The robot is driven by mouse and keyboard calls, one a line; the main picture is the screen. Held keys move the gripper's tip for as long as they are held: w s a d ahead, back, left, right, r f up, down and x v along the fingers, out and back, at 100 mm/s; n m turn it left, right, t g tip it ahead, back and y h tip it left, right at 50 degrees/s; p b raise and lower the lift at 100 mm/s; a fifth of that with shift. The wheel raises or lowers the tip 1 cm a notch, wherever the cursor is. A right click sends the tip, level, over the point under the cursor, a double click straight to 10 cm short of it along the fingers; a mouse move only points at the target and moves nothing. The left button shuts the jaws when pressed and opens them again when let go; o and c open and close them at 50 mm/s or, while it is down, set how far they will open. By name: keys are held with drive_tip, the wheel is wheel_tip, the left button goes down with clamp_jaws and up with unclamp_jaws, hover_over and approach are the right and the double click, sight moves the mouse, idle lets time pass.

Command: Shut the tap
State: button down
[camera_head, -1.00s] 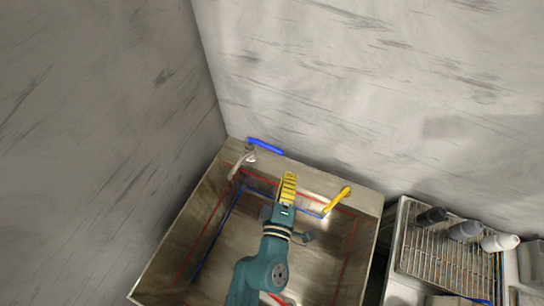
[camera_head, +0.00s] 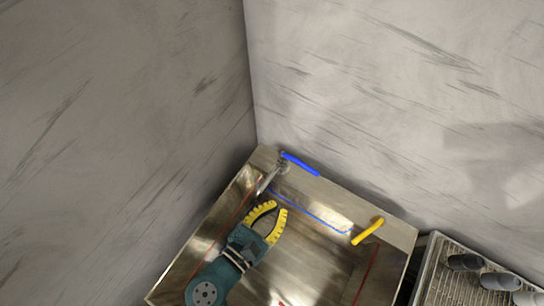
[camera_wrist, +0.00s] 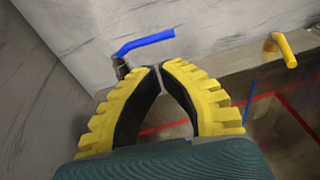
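A blue lever (camera_head: 300,163) sits on a grey metal tap body (camera_head: 283,163) at the back left of the sink. A pale spout (camera_head: 267,180) reaches from there over the basin. The blue lever (camera_wrist: 145,43) also shows in the wrist view, beyond my fingertips. A yellow bent bar (camera_head: 368,231) stands on the rear ledge to the right. My gripper (camera_head: 279,207) is over the basin, in front of the tap. Its yellow fingers are apart with a small gap at the tips, and nothing shows between them. It is not touching the lever.
The sink (camera_head: 392,232) stands in a wall corner, with the left and back walls close to the tap. A wire rack (camera_head: 438,265) with grey bottles (camera_head: 500,282) stands on the right.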

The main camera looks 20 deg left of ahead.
sight(300, 164)
drive_tip(key=a+f+b+x, duration=0.1)
drive_tip(key=b+x, duration=0.2)
drive_tip(key=x, duration=0.9)
drive_tip(key=shift+w+n+y, duration=0.3)
drive_tip(key=shift+w+y, duration=0.1)
drive_tip(key=shift+w, duration=0.15)
drive_tip(key=shift+a, duration=0.15)
drive_tip(key=shift+w+d+f+p, duration=0.2)
drive_tip(key=shift+w+d+p, duration=0.05)
drive_tip(key=shift+w+p, duration=0.25)
